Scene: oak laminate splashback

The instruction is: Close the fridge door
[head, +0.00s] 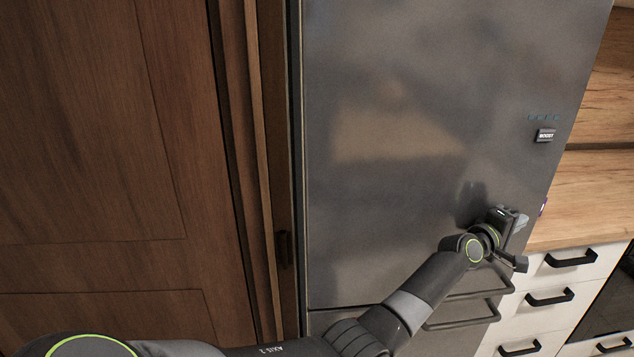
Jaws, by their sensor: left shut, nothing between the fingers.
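The fridge door (400,130) is a tall grey metal panel filling the middle of the head view. It looks about flush above the lower panel (350,322); I cannot tell whether a narrow gap stands at its right edge. My left gripper (513,222) is at the lower right of the door, close to its right edge. It is shut and empty, and I cannot tell if it touches the door. The door's bar handle (480,290) shows just below the gripper, partly covered by my left arm. My right gripper is not in view.
A brown wooden door (100,130) and its frame stand left of the fridge. At right are a wooden worktop (580,205), white drawers (575,275) with black handles, and a dark appliance front (605,305). A second bar handle (460,323) sits on the lower panel.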

